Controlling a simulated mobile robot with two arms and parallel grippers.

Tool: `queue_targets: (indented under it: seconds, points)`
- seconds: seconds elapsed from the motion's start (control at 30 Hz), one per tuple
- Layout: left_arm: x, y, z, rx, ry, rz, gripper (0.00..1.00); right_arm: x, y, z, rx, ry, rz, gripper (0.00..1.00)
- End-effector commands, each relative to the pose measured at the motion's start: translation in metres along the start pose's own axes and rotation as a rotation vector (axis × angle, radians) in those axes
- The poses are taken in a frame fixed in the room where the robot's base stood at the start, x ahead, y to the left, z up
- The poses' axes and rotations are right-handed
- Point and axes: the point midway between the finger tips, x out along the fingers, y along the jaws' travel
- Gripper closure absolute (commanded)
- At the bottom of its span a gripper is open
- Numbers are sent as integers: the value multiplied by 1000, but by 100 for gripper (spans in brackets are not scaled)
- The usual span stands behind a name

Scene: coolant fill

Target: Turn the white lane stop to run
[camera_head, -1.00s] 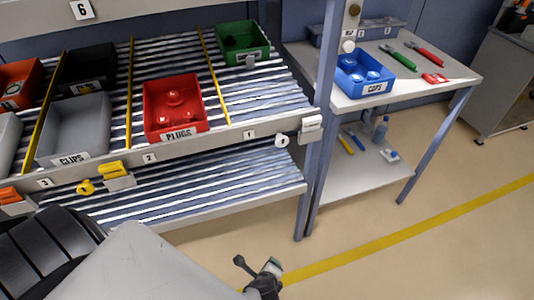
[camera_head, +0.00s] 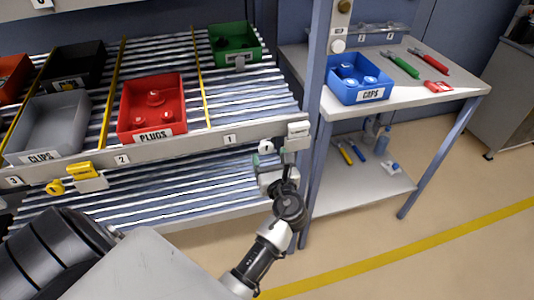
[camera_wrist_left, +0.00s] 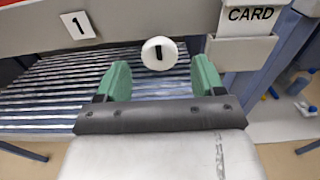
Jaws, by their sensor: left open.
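The white lane stop (camera_head: 266,146) is a small round knob on the rack's front rail (camera_head: 192,142), beside the number 1 label. It also shows in the left wrist view (camera_wrist_left: 159,54), with a dark upright mark on its face. My left gripper (camera_wrist_left: 158,76) is open, and its two green fingers stand on either side of the knob's line, with the knob centred at or just beyond the tips. I cannot tell if they touch it. In the head view the left gripper (camera_head: 272,164) is just below the knob, partly covering the area under it. My right gripper is not in view.
A white card holder (camera_head: 298,133) sits right of the knob, close to a blue post (camera_head: 315,110). A red PLUGS bin (camera_head: 152,105) is on the rack. A side table with a blue CAPS bin (camera_head: 358,80) stands right.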

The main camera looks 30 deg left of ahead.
Motion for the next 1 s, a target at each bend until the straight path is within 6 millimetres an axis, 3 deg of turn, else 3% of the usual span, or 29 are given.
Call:
queue_targets:
  seconds: [0.23, 0.57, 1.0]
  points:
    - [29, 0, -1, 0, 0, 0, 32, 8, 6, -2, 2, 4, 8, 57]
    - [32, 0, 0, 0, 2, -2, 32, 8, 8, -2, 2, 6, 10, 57]
    - [32, 0, -1, -1, 2, -2, 98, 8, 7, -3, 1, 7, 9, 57]
